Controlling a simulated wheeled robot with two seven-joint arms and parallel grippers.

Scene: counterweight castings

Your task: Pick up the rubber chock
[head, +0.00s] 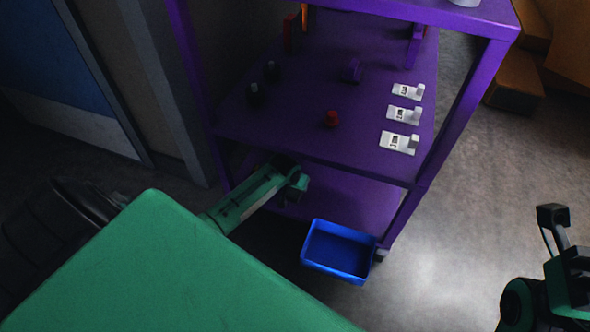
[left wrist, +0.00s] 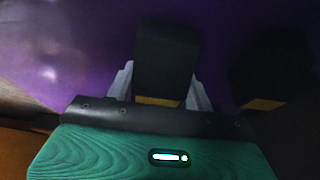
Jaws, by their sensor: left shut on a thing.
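The rubber chock (left wrist: 166,52) is a black block with a yellow strip along its near edge, seen in the left wrist view. My left gripper (left wrist: 163,85) is shut on it, with a grey finger on each side. A purple surface lies behind the chock. In the head view my left arm reaches to the lower part of the purple rack, and its gripper and the chock are hidden there. My right arm's black end (head: 553,215) shows at the lower right of the head view, and its jaws cannot be made out.
A second black block with a yellow strip (left wrist: 270,62) is to the right, apart from the held one. The purple rack (head: 290,140) carries several white labelled pieces (head: 399,142) and a red knob-like piece (head: 331,118). A blue bin (head: 338,250) is at its foot.

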